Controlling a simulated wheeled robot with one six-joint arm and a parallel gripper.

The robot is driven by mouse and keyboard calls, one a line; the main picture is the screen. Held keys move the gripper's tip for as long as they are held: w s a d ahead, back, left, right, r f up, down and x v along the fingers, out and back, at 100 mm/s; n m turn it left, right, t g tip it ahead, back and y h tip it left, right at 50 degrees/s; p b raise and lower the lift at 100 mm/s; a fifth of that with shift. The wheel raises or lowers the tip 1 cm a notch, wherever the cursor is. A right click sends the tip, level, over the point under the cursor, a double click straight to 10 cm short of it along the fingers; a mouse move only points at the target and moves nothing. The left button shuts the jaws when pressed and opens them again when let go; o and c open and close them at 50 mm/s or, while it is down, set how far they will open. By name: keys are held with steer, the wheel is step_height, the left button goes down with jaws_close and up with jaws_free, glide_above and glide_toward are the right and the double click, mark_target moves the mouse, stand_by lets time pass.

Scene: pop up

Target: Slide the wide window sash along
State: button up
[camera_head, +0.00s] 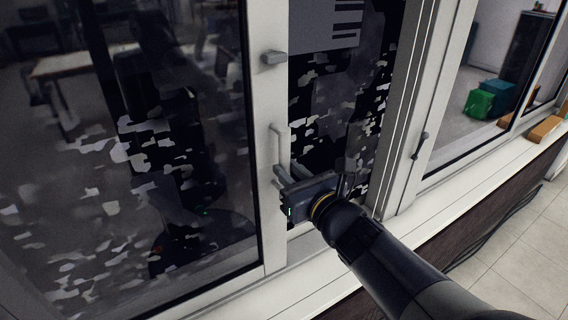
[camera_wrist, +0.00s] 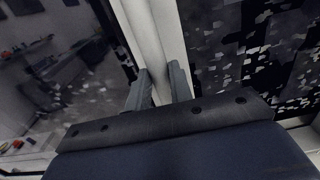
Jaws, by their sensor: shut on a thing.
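The wide window sash (camera_head: 262,190) is a large glass pane in a white frame, filling the left of the head view. Its white right stile carries a slim upright handle (camera_head: 277,145). My gripper (camera_head: 281,177) is at the lower part of this handle, its fingers shut around it. In the wrist view the two grey fingers (camera_wrist: 159,88) stand on either side of a white upright piece (camera_wrist: 155,45), which seems to be the handle and stile. The exact contact is partly hidden by the gripper body.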

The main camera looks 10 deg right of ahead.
steer(key=shift+s+a+f, duration=0.1)
steer(key=shift+a+f, duration=0.05)
steer(key=shift+a, duration=0.05)
stand_by(0.4)
